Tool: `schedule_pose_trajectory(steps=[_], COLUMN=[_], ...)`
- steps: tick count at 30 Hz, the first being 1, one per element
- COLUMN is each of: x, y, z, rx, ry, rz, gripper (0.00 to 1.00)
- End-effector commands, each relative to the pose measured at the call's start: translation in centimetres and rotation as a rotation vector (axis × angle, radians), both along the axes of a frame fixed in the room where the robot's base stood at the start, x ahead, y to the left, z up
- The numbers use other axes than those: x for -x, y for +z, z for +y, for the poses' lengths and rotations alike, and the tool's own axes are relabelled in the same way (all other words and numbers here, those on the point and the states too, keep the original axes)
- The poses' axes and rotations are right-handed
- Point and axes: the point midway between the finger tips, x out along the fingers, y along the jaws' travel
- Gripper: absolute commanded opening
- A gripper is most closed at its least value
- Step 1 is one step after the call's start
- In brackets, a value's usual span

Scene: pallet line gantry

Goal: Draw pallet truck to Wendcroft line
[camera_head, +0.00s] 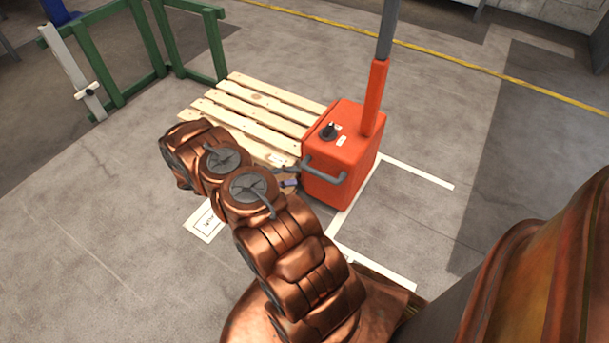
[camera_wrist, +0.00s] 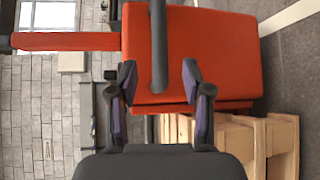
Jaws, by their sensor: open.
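The pallet truck (camera_head: 340,155) is an orange-red body with an upright orange and grey mast (camera_head: 374,95), standing right of centre in the head view. A grey handle bar (camera_head: 325,170) sticks out from its near face. A wooden slatted pallet (camera_head: 262,110) lies directly behind it. My gripper (camera_head: 292,180) is at the bar's left end. In the wrist view my gripper (camera_wrist: 159,72) is open, its purple-padded fingers on either side of the grey bar (camera_wrist: 158,45), with a gap on both sides.
White floor lines (camera_head: 415,172) mark a bay at the truck's right and near side. A floor label (camera_head: 205,222) lies left of my arm. A green rail frame (camera_head: 130,55) and a white post (camera_head: 70,65) stand at the back left. A yellow line (camera_head: 470,65) crosses behind. Floor at right is clear.

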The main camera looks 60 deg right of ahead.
Motion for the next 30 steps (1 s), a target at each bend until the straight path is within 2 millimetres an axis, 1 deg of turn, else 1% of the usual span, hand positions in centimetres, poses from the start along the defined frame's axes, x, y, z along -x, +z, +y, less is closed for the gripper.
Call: schedule_pose_trajectory(steps=[3, 8, 26, 28, 30], x=[-0.9, -1.5, -1.6, -1.6, -1.7], y=[0.2, 0.4, 0.4, 0.7, 1.5], z=[1.0, 1.6, 1.7, 1.7, 1.9], rx=[0.002, 0.001, 0.001, -0.001, -0.008], ry=[0.002, 0.002, 0.000, 0.000, -0.003], rz=[0.003, 0.003, 0.002, 0.001, -0.001], gripper=[0.49, 0.49, 0.49, 0.49, 0.49])
